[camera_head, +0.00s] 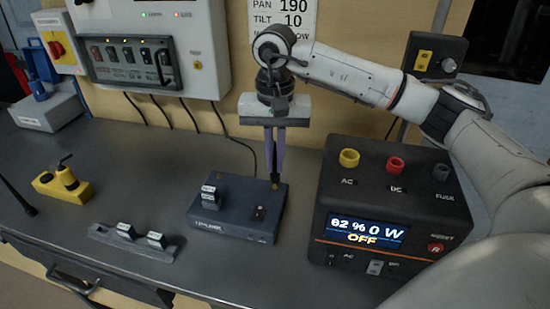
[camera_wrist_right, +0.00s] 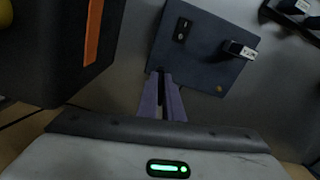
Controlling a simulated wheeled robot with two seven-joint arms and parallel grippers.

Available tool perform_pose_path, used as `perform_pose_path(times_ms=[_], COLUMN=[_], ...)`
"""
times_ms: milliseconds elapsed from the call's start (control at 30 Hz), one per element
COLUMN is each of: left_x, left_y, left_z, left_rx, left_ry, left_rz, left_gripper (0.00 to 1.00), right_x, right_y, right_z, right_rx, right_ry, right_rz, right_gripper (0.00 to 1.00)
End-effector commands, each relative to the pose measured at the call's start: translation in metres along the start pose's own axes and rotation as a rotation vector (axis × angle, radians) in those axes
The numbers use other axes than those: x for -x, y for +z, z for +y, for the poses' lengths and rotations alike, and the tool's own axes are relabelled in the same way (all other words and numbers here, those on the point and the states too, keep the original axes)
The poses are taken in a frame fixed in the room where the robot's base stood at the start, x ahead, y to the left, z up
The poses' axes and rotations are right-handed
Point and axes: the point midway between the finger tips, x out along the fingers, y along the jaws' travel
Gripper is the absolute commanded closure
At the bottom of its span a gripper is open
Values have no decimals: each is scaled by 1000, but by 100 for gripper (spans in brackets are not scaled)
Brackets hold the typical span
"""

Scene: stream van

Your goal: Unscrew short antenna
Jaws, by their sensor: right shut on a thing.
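A dark blue box (camera_head: 235,205) lies on the grey bench, with a switch on its top and a grey plug-like piece at its left. My right gripper (camera_head: 274,172) points down at the box's back right corner. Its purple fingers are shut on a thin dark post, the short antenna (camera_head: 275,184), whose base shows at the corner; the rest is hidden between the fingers. In the right wrist view the fingers (camera_wrist_right: 161,82) reach the edge of the box (camera_wrist_right: 205,70). My left gripper is not in view.
A black power unit (camera_head: 340,200) with a lit display stands close to the right of the box. A grey rail (camera_head: 150,248) with two plugs and a yellow block (camera_head: 75,192) lie to the left. A switch panel (camera_head: 205,75) hangs behind. Bare bench lies between them.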

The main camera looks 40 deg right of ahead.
Motion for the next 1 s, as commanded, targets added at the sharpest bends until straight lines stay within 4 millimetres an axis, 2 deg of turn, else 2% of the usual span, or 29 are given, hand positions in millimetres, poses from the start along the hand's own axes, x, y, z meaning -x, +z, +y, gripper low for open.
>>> perform_pose_path(times_ms=[267, 700, 1000], left_x=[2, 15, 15], left_y=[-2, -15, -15], left_z=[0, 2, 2], left_rx=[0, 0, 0], left_ry=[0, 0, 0], left_rz=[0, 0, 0], left_gripper=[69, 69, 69], right_x=[5, 30, 30], right_y=[0, 0, 0], right_z=[0, 0, 0], right_rx=[0, 0, 0], right_ry=[-1, 0, 0], right_rz=[1, 0, 0], right_gripper=[100, 100, 100])
